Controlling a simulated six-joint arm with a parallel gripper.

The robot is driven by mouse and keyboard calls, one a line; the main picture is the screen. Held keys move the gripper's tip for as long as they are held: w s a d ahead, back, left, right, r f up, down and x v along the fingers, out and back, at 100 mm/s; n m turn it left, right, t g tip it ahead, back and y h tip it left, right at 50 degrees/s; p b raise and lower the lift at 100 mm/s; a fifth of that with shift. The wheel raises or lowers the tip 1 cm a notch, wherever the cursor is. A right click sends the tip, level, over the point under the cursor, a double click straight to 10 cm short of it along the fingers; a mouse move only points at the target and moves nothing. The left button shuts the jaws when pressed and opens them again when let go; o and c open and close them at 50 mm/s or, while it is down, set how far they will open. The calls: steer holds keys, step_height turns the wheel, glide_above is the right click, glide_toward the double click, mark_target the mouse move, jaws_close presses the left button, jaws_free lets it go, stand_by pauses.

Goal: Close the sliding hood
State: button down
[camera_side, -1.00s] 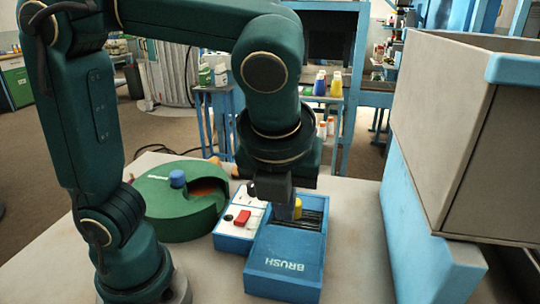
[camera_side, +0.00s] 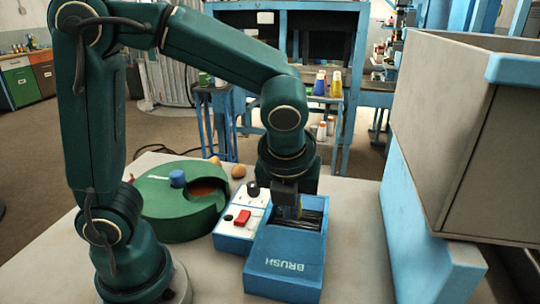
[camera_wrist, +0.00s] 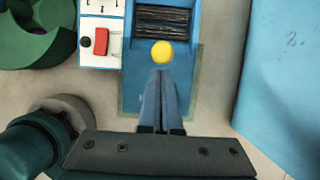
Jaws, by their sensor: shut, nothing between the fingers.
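The blue box marked BRUSH (camera_side: 287,262) stands on the table in the side view. Its flat blue hood covers the near part, and dark slats (camera_side: 311,219) lie uncovered at the far end. In the wrist view the slats (camera_wrist: 163,25) show at the top, with the round yellow knob (camera_wrist: 162,53) at the hood's edge just below them. My gripper (camera_wrist: 161,72) is shut and empty, its fingertips just below the knob in that view. Contact cannot be told. In the side view my gripper (camera_side: 292,214) is low over the box and mostly hides the knob.
A white-topped blue switch box (camera_side: 238,228) with a red switch and black knob adjoins the box's left side. A green round container (camera_side: 175,215) stands farther left. A blue support under a grey bin (camera_side: 450,130) rises at right. Table between is clear.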

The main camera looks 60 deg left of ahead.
steer(key=w+a, duration=0.8)
stand_by(0.4)
